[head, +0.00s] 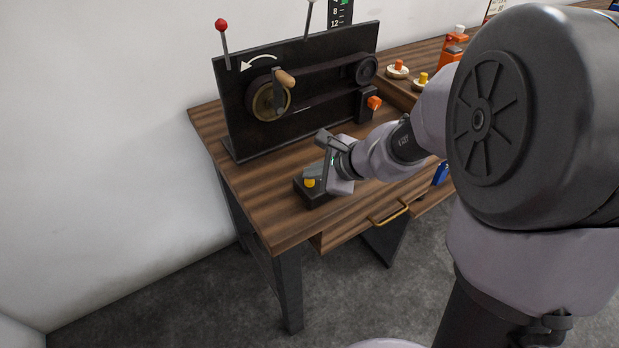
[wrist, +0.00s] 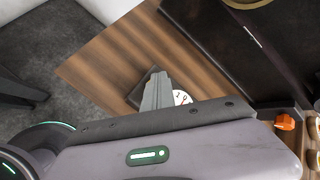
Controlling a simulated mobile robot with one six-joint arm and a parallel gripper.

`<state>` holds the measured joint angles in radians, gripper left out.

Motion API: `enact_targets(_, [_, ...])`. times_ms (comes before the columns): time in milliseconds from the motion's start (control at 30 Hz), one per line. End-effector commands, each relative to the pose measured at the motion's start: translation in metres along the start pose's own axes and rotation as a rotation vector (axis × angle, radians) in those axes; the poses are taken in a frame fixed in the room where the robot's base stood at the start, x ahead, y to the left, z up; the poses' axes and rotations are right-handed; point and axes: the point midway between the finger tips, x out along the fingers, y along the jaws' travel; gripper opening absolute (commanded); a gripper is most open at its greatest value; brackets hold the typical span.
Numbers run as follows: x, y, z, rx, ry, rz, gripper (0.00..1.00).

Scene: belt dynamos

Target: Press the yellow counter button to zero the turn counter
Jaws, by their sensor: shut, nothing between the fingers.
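The yellow counter button (head: 309,183) sits on a small black box (head: 316,198) near the front left of the wooden bench. My gripper (head: 311,172) is shut and empty, with its fingertips right at the button, just above or on it; I cannot tell whether they touch. In the wrist view, the shut fingers (wrist: 157,80) point over the black box (wrist: 138,94) and hide the button. Part of a white dial (wrist: 182,97) with a red mark shows beside the fingers.
A black upright panel (head: 240,130) with a wooden-handled crank wheel (head: 270,101), belt and red-knobbed lever (head: 222,25) stands behind. An orange knob (head: 374,103) is at its right. A drawer handle (head: 389,213) is in front. The bench's left end is clear.

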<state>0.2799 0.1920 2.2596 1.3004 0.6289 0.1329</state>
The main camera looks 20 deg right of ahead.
Motion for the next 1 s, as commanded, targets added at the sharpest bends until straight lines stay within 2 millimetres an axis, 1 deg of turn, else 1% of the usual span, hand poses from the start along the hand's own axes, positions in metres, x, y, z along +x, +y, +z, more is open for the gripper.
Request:
enact_targets(233, [-0.002,-0.001,0.001,0.000,0.001,0.001,0.00])
enact_targets(500, [-0.013,-0.009,0.009,-0.001,0.001,0.001,0.00])
enact_targets(833, [-0.013,-0.010,0.009,0.000,0.000,0.000,0.00])
enact_targets(1000, [-0.023,-0.017,0.017,0.000,0.000,0.000,0.00])
